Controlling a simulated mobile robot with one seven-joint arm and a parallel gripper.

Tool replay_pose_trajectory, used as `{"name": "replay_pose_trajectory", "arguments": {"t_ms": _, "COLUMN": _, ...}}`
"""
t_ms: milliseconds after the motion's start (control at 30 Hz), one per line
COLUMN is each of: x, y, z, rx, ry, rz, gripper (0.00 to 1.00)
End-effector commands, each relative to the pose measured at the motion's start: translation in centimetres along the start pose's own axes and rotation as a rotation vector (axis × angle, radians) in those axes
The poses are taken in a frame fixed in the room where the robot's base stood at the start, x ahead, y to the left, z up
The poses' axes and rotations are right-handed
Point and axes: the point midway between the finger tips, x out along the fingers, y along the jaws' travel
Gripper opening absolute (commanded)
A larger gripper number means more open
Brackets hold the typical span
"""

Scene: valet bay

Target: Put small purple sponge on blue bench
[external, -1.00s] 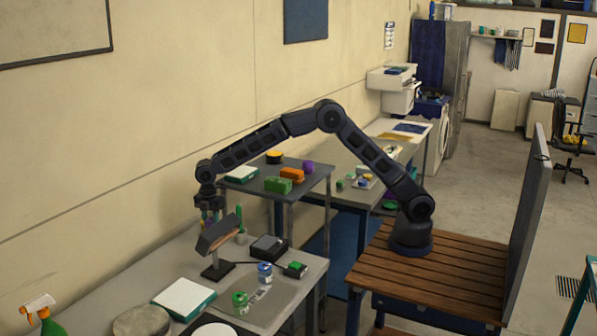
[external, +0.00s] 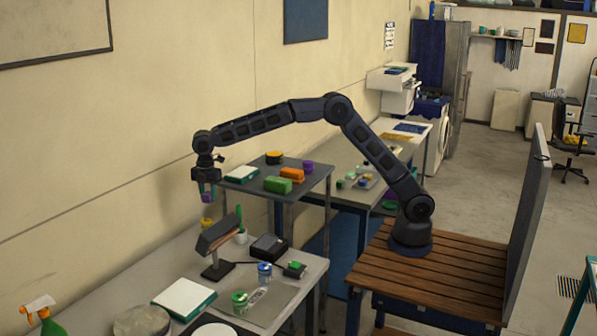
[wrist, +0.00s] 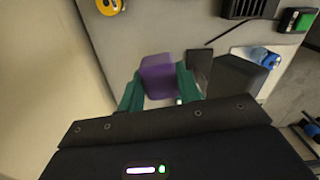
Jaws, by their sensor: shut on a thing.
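The small purple sponge (external: 208,197) is held in the air above the back of the front workbench, near the wall. My gripper (external: 206,189) points down and is shut on it. In the wrist view the sponge (wrist: 158,77) sits between the two green fingers of my gripper (wrist: 160,90). The front workbench (external: 150,272) has a pale grey top and a blue frame. A further bench (external: 343,168) behind the dark raised table also has blue legs. I cannot tell which of them is the blue bench.
A dark lamp-like stand (external: 219,240) rises just below and right of the sponge. The dark raised table (external: 252,187) holds green, orange and purple items. A black box (external: 268,247) and jars stand on the front workbench.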

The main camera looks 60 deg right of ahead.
Motion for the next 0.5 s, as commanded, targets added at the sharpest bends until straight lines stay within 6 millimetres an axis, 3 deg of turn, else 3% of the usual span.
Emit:
{"name": "replay_pose_trajectory", "arguments": {"t_ms": 200, "x": -3.7, "y": 0.2, "z": 0.5, "rx": 0.008, "ry": -0.001, "rz": 0.001, "gripper": 0.12}}
{"name": "replay_pose_trajectory", "arguments": {"t_ms": 500, "x": -3.5, "y": 2.1, "z": 7.3, "rx": 0.139, "ry": -0.009, "rz": 0.002, "gripper": 0.12}}
